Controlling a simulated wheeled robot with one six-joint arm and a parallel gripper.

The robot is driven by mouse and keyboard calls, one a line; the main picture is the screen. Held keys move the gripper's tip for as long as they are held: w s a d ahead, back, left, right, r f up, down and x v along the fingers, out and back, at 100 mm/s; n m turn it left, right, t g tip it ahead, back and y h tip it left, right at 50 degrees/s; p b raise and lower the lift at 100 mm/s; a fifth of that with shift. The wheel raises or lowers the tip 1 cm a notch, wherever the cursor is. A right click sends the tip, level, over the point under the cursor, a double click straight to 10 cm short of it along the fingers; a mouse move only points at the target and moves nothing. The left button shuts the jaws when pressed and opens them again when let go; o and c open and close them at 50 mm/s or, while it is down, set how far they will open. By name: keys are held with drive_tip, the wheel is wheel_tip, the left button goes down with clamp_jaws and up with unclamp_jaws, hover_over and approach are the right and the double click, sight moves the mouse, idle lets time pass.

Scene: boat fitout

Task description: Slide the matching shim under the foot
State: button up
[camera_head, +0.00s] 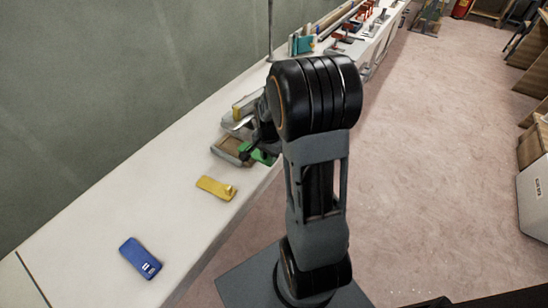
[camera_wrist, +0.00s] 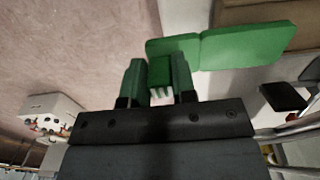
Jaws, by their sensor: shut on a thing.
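My gripper (camera_wrist: 157,72) is shut on a green shim (camera_wrist: 246,46). Its raised tab, with white marks, is between the fingers in the wrist view, and its flat plate stretches beyond them. In the head view the green shim (camera_head: 262,157) shows partly at the bench edge, beside a brown-topped block (camera_head: 232,147). A yellow shim (camera_head: 214,187) and a blue shim (camera_head: 142,257) lie flat on the bench. My arm hides much of the area around the gripper, and I cannot clearly make out the foot or the gap under it.
The white bench (camera_head: 110,210) runs along a grey-green wall. A grey fitting with a yellow part (camera_head: 246,103) stands behind the gripper. Clamps and tools (camera_head: 345,38) crowd the far end. The bench is clear around the blue and yellow shims. Open floor (camera_head: 430,150) lies to the right.

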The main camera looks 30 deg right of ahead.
drive_tip(key=shift+w+a+f, duration=0.1)
drive_tip(key=shift+w+a, duration=0.4)
drive_tip(key=shift+w, duration=0.6)
drive_tip(key=shift+w+a+f, duration=0.1)
drive_tip(key=shift+w+a, duration=0.45)
drive_tip(key=shift+w, duration=0.6)
drive_tip(key=shift+w+a, duration=0.5)
drive_tip(key=shift+w, duration=0.6)
drive_tip(key=o, duration=1)
drive_tip(key=shift+r, duration=0.1)
